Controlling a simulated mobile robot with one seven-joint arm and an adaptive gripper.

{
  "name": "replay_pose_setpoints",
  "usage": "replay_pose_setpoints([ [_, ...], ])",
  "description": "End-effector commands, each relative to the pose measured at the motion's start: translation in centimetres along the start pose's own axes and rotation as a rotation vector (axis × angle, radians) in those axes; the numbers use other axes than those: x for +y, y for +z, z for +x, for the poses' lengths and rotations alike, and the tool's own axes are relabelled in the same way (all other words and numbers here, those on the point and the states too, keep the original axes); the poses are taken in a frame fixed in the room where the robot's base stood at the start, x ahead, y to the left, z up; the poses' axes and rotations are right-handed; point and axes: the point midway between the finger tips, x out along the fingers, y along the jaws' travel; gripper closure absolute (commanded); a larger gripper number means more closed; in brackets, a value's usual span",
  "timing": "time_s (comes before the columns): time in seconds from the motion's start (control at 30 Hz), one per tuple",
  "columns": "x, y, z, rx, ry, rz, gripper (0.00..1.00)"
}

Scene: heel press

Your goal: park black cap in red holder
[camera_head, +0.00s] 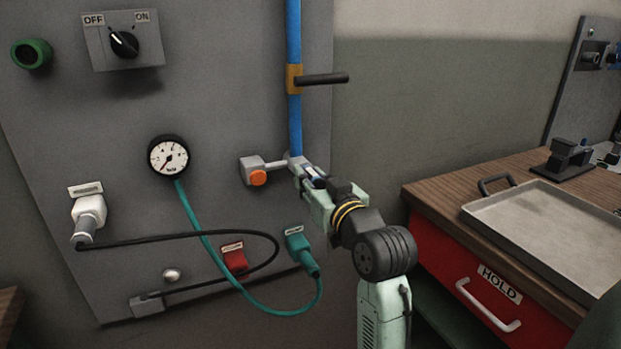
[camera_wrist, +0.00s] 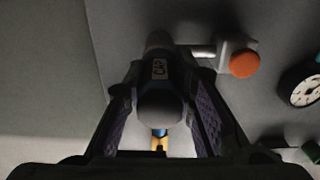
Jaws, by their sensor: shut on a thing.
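My gripper (camera_head: 308,178) is at the right side of the grey panel, beside the grey fitting (camera_head: 296,161) at the foot of the blue pipe. In the wrist view the two fingers (camera_wrist: 165,115) close around the dark cap (camera_wrist: 160,102), which bears a small label. The cap lines up with the grey fitting behind it; I cannot tell whether they are joined. In the head view the cap is mostly hidden by my gripper. The red holder (camera_head: 234,258) is on the panel's lower part, below and left of my gripper, with a label on top.
An orange button (camera_head: 258,178) sits left of my gripper. A teal plug (camera_head: 301,251) with a hanging teal hose (camera_head: 205,243) and a black cable (camera_head: 180,239) cross near the red holder. A black lever (camera_head: 322,79) juts out above. A metal tray (camera_head: 540,225) lies on the right bench.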

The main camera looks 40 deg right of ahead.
Motion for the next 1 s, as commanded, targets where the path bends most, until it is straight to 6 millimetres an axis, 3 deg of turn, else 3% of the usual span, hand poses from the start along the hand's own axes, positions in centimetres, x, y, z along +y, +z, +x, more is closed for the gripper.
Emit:
replay_pose_setpoints([
  [0.4, 0.0, 0.0, -0.1, 0.001, 0.000, 0.000, 1.00],
  [1.0, 0.1, 0.0, -2.5, 0.000, 0.001, 0.000, 1.00],
])
